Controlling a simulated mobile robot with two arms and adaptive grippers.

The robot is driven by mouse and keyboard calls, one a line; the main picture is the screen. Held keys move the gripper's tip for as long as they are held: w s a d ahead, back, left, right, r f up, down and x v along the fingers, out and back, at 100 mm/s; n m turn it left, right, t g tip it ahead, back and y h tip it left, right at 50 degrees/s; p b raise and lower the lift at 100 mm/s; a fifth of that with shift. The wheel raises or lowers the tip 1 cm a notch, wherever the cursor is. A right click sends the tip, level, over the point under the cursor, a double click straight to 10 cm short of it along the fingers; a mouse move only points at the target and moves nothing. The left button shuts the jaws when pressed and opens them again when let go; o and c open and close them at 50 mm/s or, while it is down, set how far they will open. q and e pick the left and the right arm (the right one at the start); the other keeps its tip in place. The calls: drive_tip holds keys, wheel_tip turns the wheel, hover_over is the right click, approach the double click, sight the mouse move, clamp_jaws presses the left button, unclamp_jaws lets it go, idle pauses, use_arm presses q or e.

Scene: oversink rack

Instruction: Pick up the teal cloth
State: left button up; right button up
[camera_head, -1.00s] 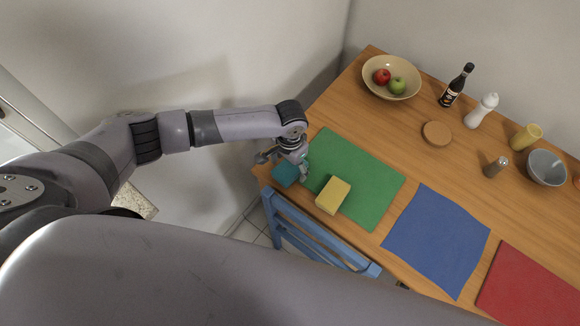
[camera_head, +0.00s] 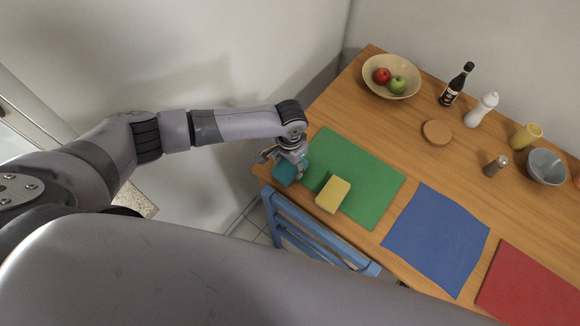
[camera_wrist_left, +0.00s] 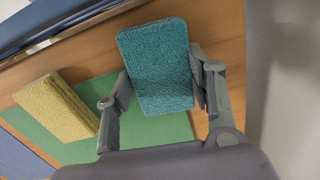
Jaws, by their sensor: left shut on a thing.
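The teal cloth (camera_head: 286,174) is a small thick folded block near the left end of the table, beside the green mat. My left gripper (camera_head: 287,165) is over it. In the left wrist view the teal cloth (camera_wrist_left: 157,62) lies between the two fingers of the left gripper (camera_wrist_left: 160,92), which are shut on its sides. I cannot tell whether the cloth is touching the table. My right gripper is not in view.
A yellow sponge-like block (camera_head: 333,195) sits on the green mat (camera_head: 375,185) close by. A blue mat (camera_head: 437,240) and red mat (camera_head: 530,288) lie to the right. A bowl of fruit (camera_head: 391,90) stands behind. A blue chair (camera_head: 310,228) is at the front edge.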

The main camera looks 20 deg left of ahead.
sight(290, 166)
use_arm(q)
wheel_tip(290, 166, up, 20)
drive_tip(key=b, duration=0.2)
idle(0.4)
drive_tip(key=o, duration=0.4)
drive_tip(key=c, duration=0.4)
